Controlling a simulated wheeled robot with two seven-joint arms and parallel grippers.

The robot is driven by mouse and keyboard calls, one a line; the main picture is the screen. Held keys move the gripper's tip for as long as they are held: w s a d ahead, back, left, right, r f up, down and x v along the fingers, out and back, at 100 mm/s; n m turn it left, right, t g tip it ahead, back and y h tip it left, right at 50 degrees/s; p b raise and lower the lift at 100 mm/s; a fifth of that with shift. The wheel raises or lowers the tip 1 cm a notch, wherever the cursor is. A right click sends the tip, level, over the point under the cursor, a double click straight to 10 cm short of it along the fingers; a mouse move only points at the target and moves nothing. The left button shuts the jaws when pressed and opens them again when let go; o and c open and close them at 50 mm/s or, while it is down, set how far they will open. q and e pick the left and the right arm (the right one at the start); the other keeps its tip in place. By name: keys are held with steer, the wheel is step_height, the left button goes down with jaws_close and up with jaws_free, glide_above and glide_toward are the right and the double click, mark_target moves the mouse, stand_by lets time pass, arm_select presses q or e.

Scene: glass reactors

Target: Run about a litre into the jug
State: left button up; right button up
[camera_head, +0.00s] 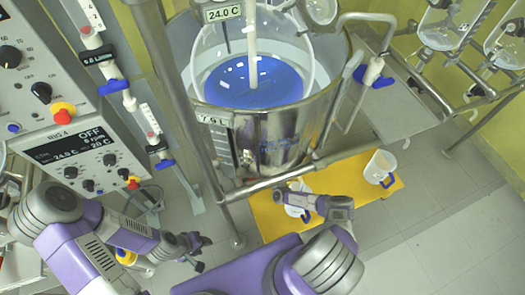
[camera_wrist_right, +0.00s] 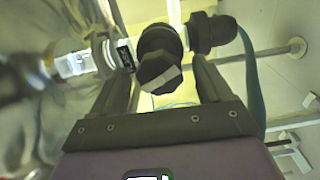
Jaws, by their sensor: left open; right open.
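A glass reactor in a steel jacket (camera_head: 262,150) holds blue liquid (camera_head: 252,84). In the right wrist view, a black valve knob (camera_wrist_right: 160,72) on a dark fitting lies between the open fingers of my right gripper (camera_wrist_right: 163,90); I cannot tell whether they touch it. In the head view, my right wrist is below the vessel and its fingertips are hard to make out. A clear jug (camera_head: 296,207) stands below the vessel, partly hidden by my right arm. Another clear jug with a blue handle (camera_head: 380,165) stands to the right. My left gripper (camera_head: 196,250) is open and empty at the lower left.
Both jugs stand on a yellow mat (camera_head: 272,222). Steel frame tubes (camera_head: 265,186) pass around the vessel. Control boxes (camera_head: 80,150) and blue-handled valves (camera_head: 112,87) are on the left. A bent outlet pipe with a blue valve (camera_head: 375,70) is on the right. The right floor is clear.

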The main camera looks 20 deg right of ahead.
steer(key=s, duration=0.4)
steer(key=shift+s+a+p, duration=0.1)
steer(key=shift+s+p, duration=0.15)
steer(key=shift+p, duration=0.15)
